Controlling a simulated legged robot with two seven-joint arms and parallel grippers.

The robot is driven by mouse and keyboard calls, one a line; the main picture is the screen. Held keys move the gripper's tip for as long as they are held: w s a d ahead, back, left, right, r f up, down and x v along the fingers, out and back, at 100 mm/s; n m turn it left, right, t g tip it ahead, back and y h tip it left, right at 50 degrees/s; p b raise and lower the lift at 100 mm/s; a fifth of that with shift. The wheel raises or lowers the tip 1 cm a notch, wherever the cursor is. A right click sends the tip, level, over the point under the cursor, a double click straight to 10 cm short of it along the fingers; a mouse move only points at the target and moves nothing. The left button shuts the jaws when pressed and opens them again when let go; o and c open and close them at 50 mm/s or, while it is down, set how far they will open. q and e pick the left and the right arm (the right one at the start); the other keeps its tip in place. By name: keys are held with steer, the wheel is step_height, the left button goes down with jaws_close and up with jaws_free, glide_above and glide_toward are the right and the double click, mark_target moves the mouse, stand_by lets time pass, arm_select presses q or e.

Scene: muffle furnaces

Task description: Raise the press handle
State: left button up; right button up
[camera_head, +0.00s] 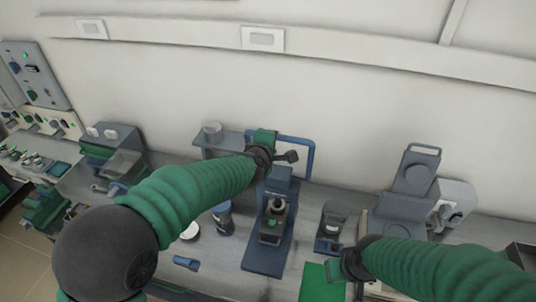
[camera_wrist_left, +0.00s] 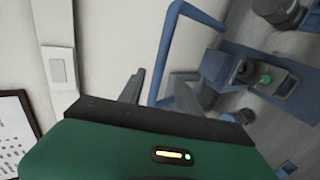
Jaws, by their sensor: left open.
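The press (camera_head: 268,255) is a blue-grey stand on the bench, in the middle of the head view. Its blue loop handle (camera_head: 311,155) rises behind my left gripper (camera_head: 266,138). In the left wrist view the handle (camera_wrist_left: 172,45) is a bent blue bar, and its lower end lies in the space between the open fingers of my left gripper (camera_wrist_left: 155,88). I cannot tell whether the fingers touch it. The press body (camera_wrist_left: 265,75) shows at the right.
A small cup-topped device (camera_head: 333,225) stands right of the press. A grey device with a raised lid (camera_head: 415,170) stands farther right. A dark jar (camera_head: 222,217) and a white dish (camera_head: 190,231) lie left of the press. The wall (camera_head: 330,95) is close behind.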

arm_select(q)
steer(key=v, duration=0.6)
steer(key=shift+s, duration=0.3)
steer(key=shift+w+r, duration=0.1)
steer(key=shift+w, duration=0.05)
steer(key=s+a+f+m+g+y+b, duration=0.1)
steer(key=s+a+f+m+b, duration=0.25)
steer(key=f, duration=0.25)
steer(key=s+a+f+m+g+b, duration=0.2)
steer(key=s+a+f, duration=0.2)
steer(key=f, duration=0.3)
steer(key=s+a+f+m+g+y+b, duration=0.1)
steer(key=s+a+f+m+b, duration=0.1)
steer(key=s+a+f+b, duration=0.3)
steer(key=s+a+f+m+g+y+b, duration=0.1)
steer(key=s+a+f+m+g, duration=0.1)
steer(key=s+a+f, duration=0.3)
steer(key=s+a+f+m+g+b, duration=0.1)
steer(key=s+a+f+m+g, duration=0.2)
steer(key=s+a+f+m, duration=0.2)
steer(key=s+f, duration=0.3)
steer(key=s, duration=0.2)
steer(key=shift+a+f+y, duration=0.2)
steer(key=shift+f+y, duration=0.15)
steer(key=shift+y, duration=0.05)
steer(key=shift+w+d, duration=0.1)
